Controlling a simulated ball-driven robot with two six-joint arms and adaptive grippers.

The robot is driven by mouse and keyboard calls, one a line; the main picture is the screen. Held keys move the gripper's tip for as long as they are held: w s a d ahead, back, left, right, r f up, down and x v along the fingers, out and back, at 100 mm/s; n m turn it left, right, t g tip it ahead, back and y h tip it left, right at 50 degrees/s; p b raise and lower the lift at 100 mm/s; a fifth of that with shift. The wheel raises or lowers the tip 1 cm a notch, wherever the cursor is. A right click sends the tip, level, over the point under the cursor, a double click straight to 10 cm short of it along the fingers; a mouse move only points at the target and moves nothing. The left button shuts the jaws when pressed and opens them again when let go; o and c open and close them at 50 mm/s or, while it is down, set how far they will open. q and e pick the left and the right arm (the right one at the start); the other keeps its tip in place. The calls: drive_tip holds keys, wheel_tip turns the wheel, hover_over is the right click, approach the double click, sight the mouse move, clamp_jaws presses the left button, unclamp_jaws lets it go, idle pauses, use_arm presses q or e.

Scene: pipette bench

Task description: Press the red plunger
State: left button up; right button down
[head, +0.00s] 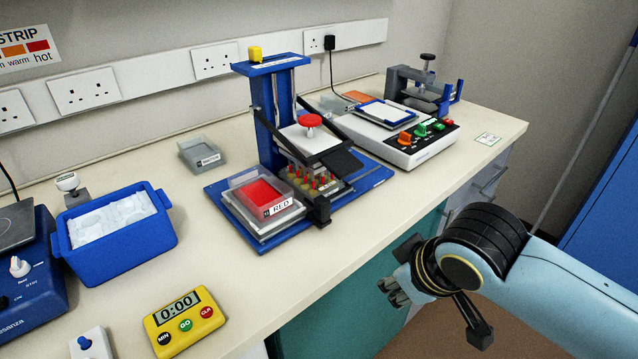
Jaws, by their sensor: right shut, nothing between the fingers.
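The red plunger (310,121) is a round red knob on a short stem, standing up from a white plate in the middle of the blue pipette stand (268,115). Below it are several small red-topped pieces in a rack (312,180). A clear tray of red liquid (262,194) labelled RED sits at the front of the stand. My right gripper (394,290) is shut and empty. It hangs off the front edge of the bench, to the right of and well apart from the plunger. My left gripper is not in view.
A blue tub of white contents (172,203) and a yellow timer (183,318) are at the left. A white device with coloured knobs (375,144) stands right of the stand, with a dark clamp (402,80) behind. The bench front (350,236) is clear.

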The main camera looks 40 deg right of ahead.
use_arm(q)
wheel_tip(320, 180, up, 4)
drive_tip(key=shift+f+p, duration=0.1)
drive_tip(key=shift+p, duration=1.05)
use_arm(e)
drive_tip(key=w+d+r+t+y, duration=0.1)
drive_tip(key=w+d+r+t, duration=0.1)
drive_tip(key=w+r, duration=0.4)
drive_tip(key=w+d+r+t+y, duration=0.1)
drive_tip(key=w+r+t, duration=0.3)
drive_tip(key=r, duration=0.6)
drive_tip(key=w+d+r+t+y, duration=0.1)
drive_tip(key=w+r+t, duration=0.3)
drive_tip(key=w+r, duration=0.4)
drive_tip(key=shift+d+r+n, duration=0.4)
drive_tip(key=shift+d+r, duration=0.2)
drive_tip(key=shift+d, duration=0.3)
drive_tip(key=b, duration=0.2)
hover_over(318, 122)
drive_tip(key=f, duration=0.2)
drive_tip(key=shift+w+f, duration=0.2)
drive_tip(key=shift+f, duration=0.1)
wheel_tip(318, 122, down, 3)
drive_tip(key=shift+s+r, duration=0.15)
drive_tip(key=shift+f, duration=0.6)
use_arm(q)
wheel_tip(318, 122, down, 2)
